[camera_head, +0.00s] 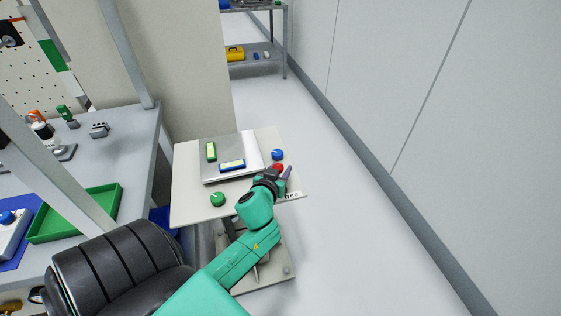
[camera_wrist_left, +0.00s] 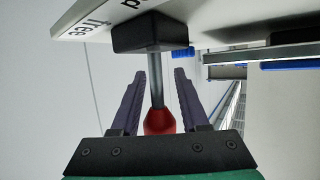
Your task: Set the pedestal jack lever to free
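The pedestal (camera_head: 185,178) has a pale square top with the word "free" (camera_head: 291,195) printed by its right front corner. The jack lever is a grey rod (camera_wrist_left: 153,75) on a black block (camera_wrist_left: 150,33) under the top's edge, ending in a red knob (camera_wrist_left: 159,121). The red knob (camera_head: 278,167) also shows at the pedestal's right edge in the head view. My left gripper (camera_head: 279,174) is at the lever. In the left wrist view its two dark fingers (camera_wrist_left: 160,78) stand open, one on each side of the rod, with gaps visible. My right gripper is out of view.
A workbench with a green tray (camera_head: 105,232) stands left. Floor to the right is clear.

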